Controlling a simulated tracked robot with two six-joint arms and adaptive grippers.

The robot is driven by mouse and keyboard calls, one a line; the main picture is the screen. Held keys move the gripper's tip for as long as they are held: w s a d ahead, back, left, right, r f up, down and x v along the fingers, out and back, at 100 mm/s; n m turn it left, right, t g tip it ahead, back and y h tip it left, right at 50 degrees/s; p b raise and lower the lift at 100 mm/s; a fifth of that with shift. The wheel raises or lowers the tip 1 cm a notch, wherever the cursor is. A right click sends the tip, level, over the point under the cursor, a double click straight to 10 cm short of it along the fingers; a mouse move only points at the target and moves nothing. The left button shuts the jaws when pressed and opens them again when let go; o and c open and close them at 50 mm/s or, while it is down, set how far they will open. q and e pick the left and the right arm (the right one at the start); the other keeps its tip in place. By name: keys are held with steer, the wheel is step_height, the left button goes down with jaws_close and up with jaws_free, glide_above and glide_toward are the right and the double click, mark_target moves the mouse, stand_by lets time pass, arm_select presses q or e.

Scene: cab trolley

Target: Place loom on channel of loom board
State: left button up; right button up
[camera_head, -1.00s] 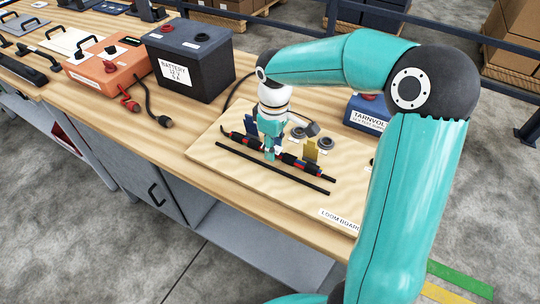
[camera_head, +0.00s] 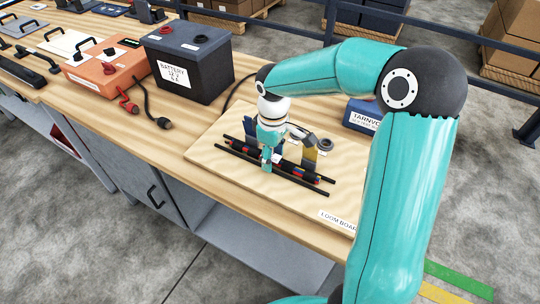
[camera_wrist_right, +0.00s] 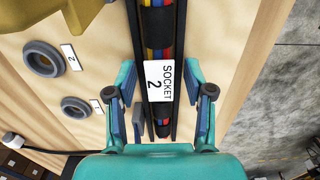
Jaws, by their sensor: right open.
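The loom (camera_head: 296,171) is a dark sleeved bundle with red, blue and yellow wires. It lies along the channel between two black rails (camera_head: 318,188) on the wooden loom board (camera_head: 215,165). In the right wrist view the loom (camera_wrist_right: 162,45) sits between the rails, with a white "SOCKET 2" tag on it. My right gripper (camera_head: 268,163) is over the channel. In the wrist view its jaws (camera_wrist_right: 164,95) are open, one on each side of the loom and rails. The gripper hides part of the loom in the head view. My left gripper is not in view.
Round sockets (camera_wrist_right: 44,59) and upright blue and yellow pieces (camera_head: 309,153) stand behind the channel. A dark battery (camera_head: 190,65), an orange unit (camera_head: 100,68) and a blue box (camera_head: 362,115) stand on the bench. The board's front strip is clear.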

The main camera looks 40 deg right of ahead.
mark_target(273, 156)
step_height(273, 156, up, 12)
steer(key=shift+p, duration=0.35)
steer(key=shift+r, duration=0.1)
stand_by(0.4)
